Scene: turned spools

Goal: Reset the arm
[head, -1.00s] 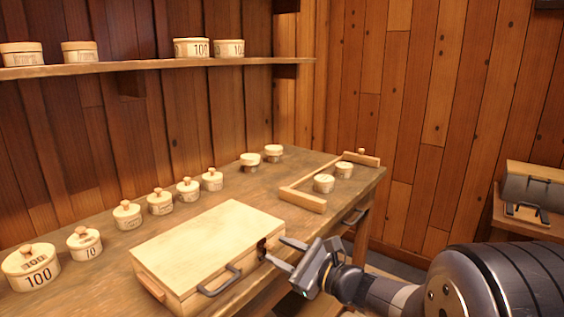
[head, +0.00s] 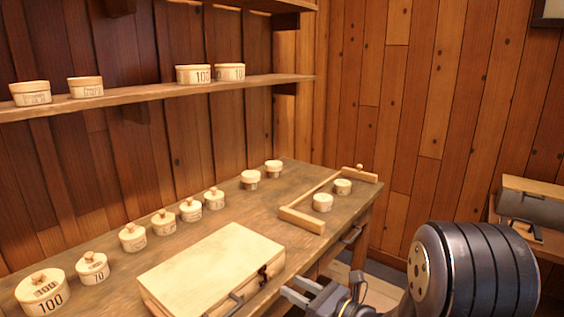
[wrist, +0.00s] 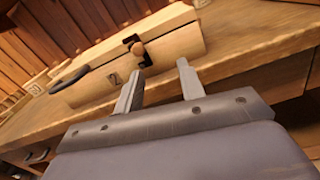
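My gripper (head: 297,292) is at the front edge of the bench in the head view, just right of the closed wooden case. In the wrist view my gripper (wrist: 158,85) shows two fingers apart with nothing between them. The pale wooden case (head: 212,262) lies shut on the bench, with a dark handle and a dark latch on its front. The case (wrist: 165,50) also shows in the wrist view, beyond the fingertips and apart from them as far as I can tell. My arm fills the lower right of the head view.
The wooden bench (head: 118,272) carries a row of several knobbed, labelled spools along its back. Two small spools (head: 322,202) sit inside a low wooden rail frame (head: 302,219) at the right end. A shelf (head: 140,100) above holds more spools. A side table stands at far right.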

